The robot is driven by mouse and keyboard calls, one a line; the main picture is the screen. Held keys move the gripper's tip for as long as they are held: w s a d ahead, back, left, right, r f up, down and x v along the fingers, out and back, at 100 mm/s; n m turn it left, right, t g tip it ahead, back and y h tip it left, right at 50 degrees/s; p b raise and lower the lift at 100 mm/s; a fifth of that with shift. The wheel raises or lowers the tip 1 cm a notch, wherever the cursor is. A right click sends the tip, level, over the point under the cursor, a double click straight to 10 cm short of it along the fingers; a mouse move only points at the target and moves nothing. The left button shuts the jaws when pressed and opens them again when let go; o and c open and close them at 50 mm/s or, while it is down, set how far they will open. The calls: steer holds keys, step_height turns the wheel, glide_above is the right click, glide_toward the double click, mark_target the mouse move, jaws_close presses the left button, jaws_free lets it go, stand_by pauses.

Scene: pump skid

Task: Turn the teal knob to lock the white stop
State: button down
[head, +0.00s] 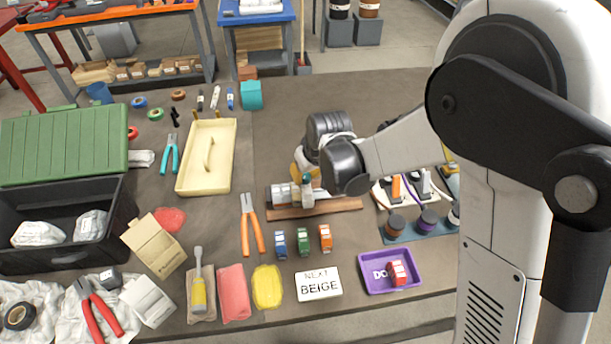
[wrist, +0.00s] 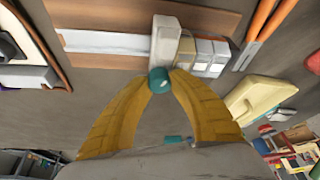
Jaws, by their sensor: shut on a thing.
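The teal knob (wrist: 159,79) sits on the near face of the white stop (wrist: 165,42) in the wrist view. The white stop straddles a pale rail (wrist: 105,43) on a brown wooden board (wrist: 110,15) and stands against a row of grey-white blocks (wrist: 205,55). In the head view the stop (head: 307,196) and the board (head: 335,206) show below my gripper. My gripper's yellow fingers (wrist: 160,76) close on the knob from both sides. In the head view my wrist hides most of the fingers.
Blue, green and red-orange blocks (head: 303,241) stand in front of the board. Orange-handled pliers (head: 251,225) lie to its left. A purple tray (head: 374,284) holds a red block, beside a white sign (head: 318,284). Spools on a blue-grey base (head: 408,237) stand to the right.

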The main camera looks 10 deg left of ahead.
steer(key=m+h, duration=0.1)
steer(key=m, duration=0.2)
steer(key=m+h, duration=0.1)
steer(key=m, duration=0.2)
steer(key=shift+t, duration=0.4)
steer(key=m+h, duration=0.1)
steer(key=m, duration=0.2)
steer(key=m+h, duration=0.1)
steer(key=m, duration=0.2)
steer(key=shift+m+g+h+b, duration=0.3)
steer(key=shift+g+h+b, duration=0.05)
steer(key=shift+g+h, duration=0.05)
steer(key=c, duration=1.2)
jaws_free()
steer(key=shift+o, duration=0.2)
steer(key=v, duration=1.2)
